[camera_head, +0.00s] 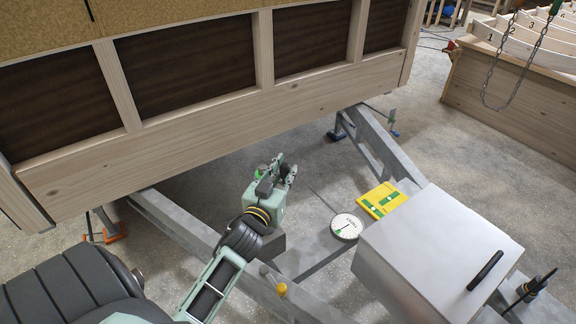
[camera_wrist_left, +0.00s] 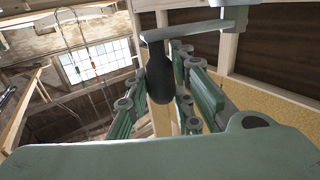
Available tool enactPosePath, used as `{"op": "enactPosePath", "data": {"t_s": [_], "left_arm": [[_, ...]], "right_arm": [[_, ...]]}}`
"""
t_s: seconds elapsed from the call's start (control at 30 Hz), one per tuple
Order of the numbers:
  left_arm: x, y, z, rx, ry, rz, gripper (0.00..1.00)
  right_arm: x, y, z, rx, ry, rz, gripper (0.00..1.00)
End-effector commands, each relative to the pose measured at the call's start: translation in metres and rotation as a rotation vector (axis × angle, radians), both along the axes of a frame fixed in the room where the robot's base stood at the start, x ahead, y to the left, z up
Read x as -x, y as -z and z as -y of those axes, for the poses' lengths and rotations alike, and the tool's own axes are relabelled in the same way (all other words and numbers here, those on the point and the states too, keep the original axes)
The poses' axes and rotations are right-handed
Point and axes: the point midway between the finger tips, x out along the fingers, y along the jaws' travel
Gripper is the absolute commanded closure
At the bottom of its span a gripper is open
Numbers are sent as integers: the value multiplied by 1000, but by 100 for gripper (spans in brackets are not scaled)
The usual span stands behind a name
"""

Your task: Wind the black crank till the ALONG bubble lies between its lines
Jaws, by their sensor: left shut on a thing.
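My left gripper (camera_head: 284,174) is over the trailer's frame in the head view, in front of the wooden hut wall. In the left wrist view its fingers are closed about the black grip of the crank (camera_wrist_left: 158,78). A grey-green crank arm (camera_wrist_left: 196,29) crosses above that grip. In the head view the gripper hides most of the crank. A yellow level plate (camera_head: 381,212) with two green vials lies on the frame to the right. The bubbles and lettering are too small to read, so I cannot tell where the ALONG bubble lies. My right gripper is not in view.
A round white dial (camera_head: 346,226) sits left of the yellow plate. A grey box (camera_head: 432,250) with a black handle stands at the front right. The hut wall (camera_head: 200,135) rises close behind the gripper. A jack leg with an orange foot (camera_head: 108,236) stands left.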

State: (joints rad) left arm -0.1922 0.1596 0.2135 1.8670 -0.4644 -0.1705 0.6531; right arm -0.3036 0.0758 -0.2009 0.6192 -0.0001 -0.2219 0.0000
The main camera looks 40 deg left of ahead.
Motion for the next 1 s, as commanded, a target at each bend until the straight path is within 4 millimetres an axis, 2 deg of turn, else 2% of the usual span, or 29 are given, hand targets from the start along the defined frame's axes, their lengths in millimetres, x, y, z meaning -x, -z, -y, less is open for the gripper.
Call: {"op": "enactPosePath", "data": {"t_s": [0.67, 0.7, 0.87, 1.0], "left_arm": [[5, -1, -3, -1, -4, 2, 100], [5, -1, -3, -1, -4, 2, 75], [5, -1, -2, -1, -3, 1, 61], [5, 0, -2, 0, -3, 0, 61]], "right_arm": [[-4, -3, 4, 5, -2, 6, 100], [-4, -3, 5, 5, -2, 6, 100], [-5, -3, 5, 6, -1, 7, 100], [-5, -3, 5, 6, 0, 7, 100]]}}
